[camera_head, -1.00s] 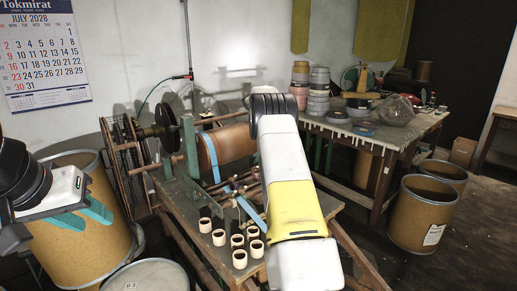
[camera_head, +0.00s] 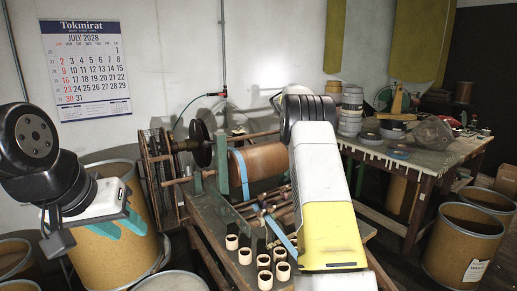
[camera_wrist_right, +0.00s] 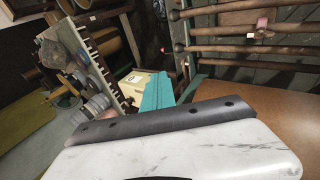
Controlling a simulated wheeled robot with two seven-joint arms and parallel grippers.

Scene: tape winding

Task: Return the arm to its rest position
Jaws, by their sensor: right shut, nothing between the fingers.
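My left gripper (camera_head: 119,226) is at the left of the head view, in front of a tall brown drum. Its two teal fingers are apart, with nothing between them. My right arm, white and yellow, stands in front of the winding bench in the head view and hides its own gripper there. In the right wrist view the right gripper's teal fingers (camera_wrist_right: 158,92) are together and empty. The winding bench (camera_head: 212,215) carries a brown roll (camera_head: 262,162) with a blue band. Several short cores (camera_head: 264,280) stand on its front end.
A brown drum (camera_head: 148,215) stands beside the left gripper. A table (camera_head: 430,160) with stacked rolls is at the back right, with open drums (camera_head: 462,245) in front of it. A calendar (camera_head: 87,70) hangs on the wall. Dark floor shows between bench and right drums.

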